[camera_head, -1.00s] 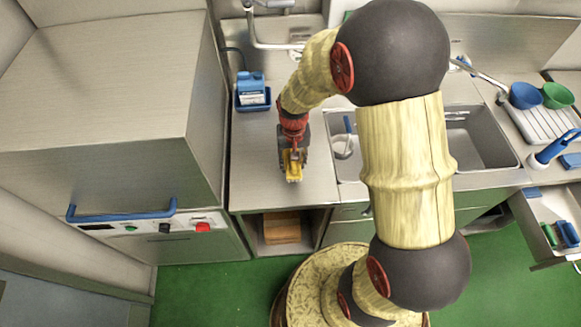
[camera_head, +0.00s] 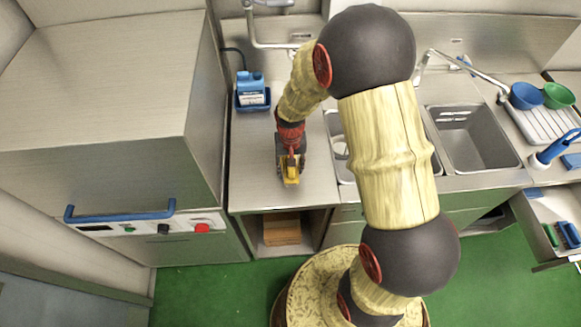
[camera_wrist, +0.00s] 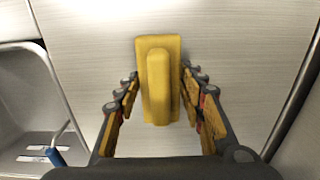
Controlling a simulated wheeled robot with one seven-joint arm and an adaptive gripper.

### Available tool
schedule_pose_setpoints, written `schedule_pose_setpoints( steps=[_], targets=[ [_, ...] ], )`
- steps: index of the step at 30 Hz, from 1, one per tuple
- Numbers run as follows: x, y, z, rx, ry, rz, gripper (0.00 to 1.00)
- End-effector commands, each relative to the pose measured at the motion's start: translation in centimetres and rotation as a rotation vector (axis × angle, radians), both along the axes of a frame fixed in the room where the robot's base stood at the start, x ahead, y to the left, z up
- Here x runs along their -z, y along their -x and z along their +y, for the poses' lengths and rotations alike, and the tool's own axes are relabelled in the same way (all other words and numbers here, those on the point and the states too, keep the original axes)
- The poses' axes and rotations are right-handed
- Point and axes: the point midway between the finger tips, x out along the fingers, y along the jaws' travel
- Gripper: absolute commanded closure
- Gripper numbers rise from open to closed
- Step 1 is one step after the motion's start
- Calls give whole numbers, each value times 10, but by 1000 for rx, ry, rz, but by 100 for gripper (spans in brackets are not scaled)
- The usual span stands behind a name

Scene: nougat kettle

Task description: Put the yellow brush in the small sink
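The yellow brush (camera_wrist: 158,85) lies on the steel counter left of the sinks, seen from above in the wrist view. In the head view it shows as a yellow patch (camera_head: 291,176) under my gripper (camera_head: 290,168). My gripper, also in the wrist view (camera_wrist: 160,84), is open, with its fingers on either side of the brush and small gaps visible. The left sink basin (camera_head: 333,122) is mostly hidden behind my arm; a basin also shows at the left of the wrist view (camera_wrist: 22,105). The right basin (camera_head: 475,140) is empty. I cannot tell which is smaller.
A blue bottle in a blue tray (camera_head: 252,93) stands on the counter behind my gripper. A large steel box (camera_head: 100,85) rises at the left. A drying rack (camera_head: 540,118) with bowls is at the far right. An open drawer (camera_head: 548,225) juts out at the right.

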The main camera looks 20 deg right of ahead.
Motion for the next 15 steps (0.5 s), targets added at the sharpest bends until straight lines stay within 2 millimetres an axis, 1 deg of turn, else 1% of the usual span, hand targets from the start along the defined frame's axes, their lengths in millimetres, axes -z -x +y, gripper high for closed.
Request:
schedule_pose_setpoints(
  steps=[1,7,15],
  targets=[
    [0,0,0,0,0,0,56],
    [0,0,0,0,0,0,45],
    [-1,0,0,0,0,0,45]
  ],
)
